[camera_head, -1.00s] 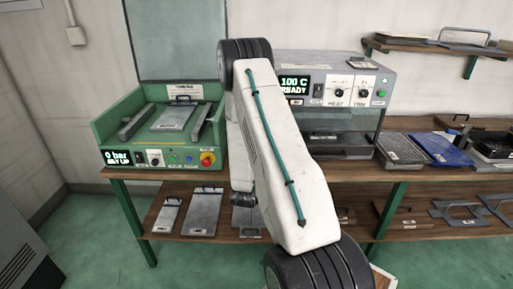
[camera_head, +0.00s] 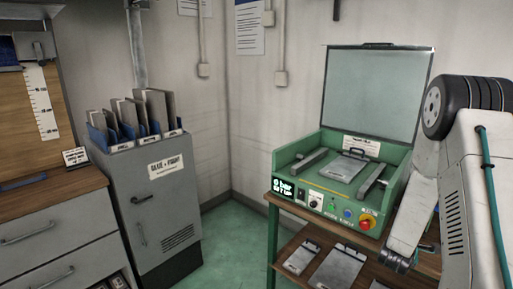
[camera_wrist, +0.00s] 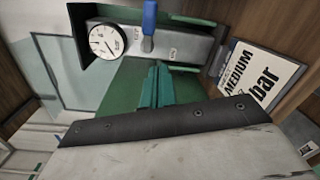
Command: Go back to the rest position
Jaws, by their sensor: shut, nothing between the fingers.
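In the wrist view, my gripper (camera_wrist: 155,86) shows as two teal fingers close together past the dark edge of my own housing. They are shut with nothing between them. A pressure gauge (camera_wrist: 106,40) and a blue-handled valve (camera_wrist: 149,20) on a grey panel are beyond the fingers. In the head view, my white arm is at the right edge, bent, just right of the green press machine (camera_head: 368,219).
The green machine's clear lid (camera_head: 376,92) stands open, with a grey plate (camera_head: 345,168) inside. A grey cabinet (camera_head: 155,217) with upright folders stands left. Green floor (camera_head: 232,240) is free between. A sign reading MEDIUM bar (camera_wrist: 255,75) is right in the wrist view.

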